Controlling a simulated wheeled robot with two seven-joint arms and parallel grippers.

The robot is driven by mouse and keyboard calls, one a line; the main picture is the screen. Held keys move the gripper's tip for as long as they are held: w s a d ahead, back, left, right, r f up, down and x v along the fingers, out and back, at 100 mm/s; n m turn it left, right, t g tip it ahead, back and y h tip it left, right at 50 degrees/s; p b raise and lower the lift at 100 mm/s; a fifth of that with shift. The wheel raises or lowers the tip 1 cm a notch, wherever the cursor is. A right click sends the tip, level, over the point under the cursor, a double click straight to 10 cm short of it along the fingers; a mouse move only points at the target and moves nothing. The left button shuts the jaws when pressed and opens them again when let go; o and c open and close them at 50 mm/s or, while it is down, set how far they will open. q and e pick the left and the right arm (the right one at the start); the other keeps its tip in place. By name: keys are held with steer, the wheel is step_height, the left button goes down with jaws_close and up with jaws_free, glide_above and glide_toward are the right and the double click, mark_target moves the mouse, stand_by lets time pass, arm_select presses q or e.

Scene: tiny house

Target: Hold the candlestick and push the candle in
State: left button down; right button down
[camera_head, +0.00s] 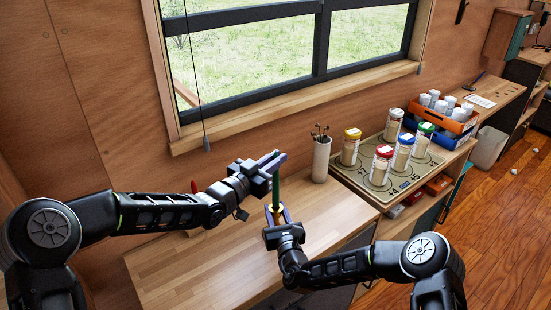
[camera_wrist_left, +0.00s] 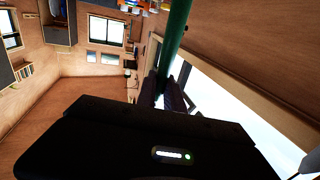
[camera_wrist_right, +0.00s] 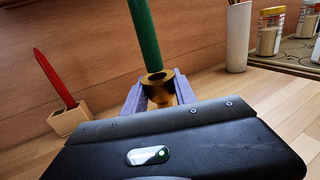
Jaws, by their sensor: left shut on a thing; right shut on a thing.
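The green candle (camera_head: 276,188) is upright above the brass candlestick; it also shows in the left wrist view (camera_wrist_left: 175,35) and the right wrist view (camera_wrist_right: 144,35). My left gripper (camera_head: 274,162) is shut on the candle's upper part. The candlestick (camera_wrist_right: 158,88) has a round socket with a dark opening. My right gripper (camera_head: 279,213) is shut around the candlestick, over the wooden worktop. In the right wrist view the candle's lower end is at the socket's far rim, slightly left of its middle. I cannot tell whether it touches. The candlestick's base is hidden.
A red pointed object (camera_wrist_right: 54,78) stands in a wooden block (camera_wrist_right: 68,119) at the wall. To the right are a tray (camera_head: 362,179) of lidded jars and an orange crate (camera_head: 443,117). The worktop's front (camera_head: 210,270) is clear.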

arm_select(q)
steer(key=shift+f, duration=1.35)
steer(key=shift+f, duration=0.1)
steer(key=shift+f, duration=0.3)
steer(key=c, duration=1.4)
jaws_free()
steer(key=v, duration=1.2)
